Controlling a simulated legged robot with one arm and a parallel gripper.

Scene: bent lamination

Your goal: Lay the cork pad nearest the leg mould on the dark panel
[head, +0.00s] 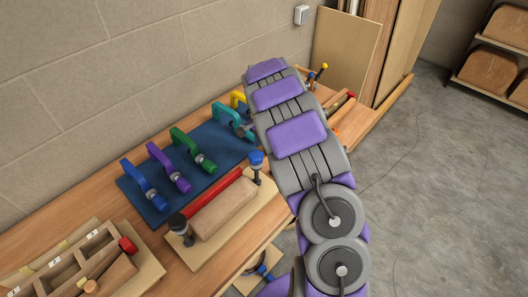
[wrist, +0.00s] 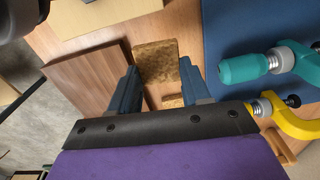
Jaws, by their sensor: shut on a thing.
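In the wrist view, my gripper (wrist: 158,68) is shut on a mottled brown cork pad (wrist: 157,60), which sits between its two blue-grey fingertips. A second cork piece (wrist: 172,101) shows partly between the fingers, on the far side from the mould. The dark panel (wrist: 88,84), a flat dark-brown wooden board, lies just left of my gripper on the bench. The leg mould (head: 224,208), a pale wooden block with a red bar, stands on a board in the head view. My arm hides the pads, the panel and my gripper there.
A blue mat (head: 150,203) holds several coloured clamps; the teal clamp (wrist: 245,68) and yellow clamp (wrist: 285,118) are close to the right of my gripper in the wrist view. A compartmented wooden tray (head: 62,268) is at the near left. The bench edge drops to grey floor (head: 440,215).

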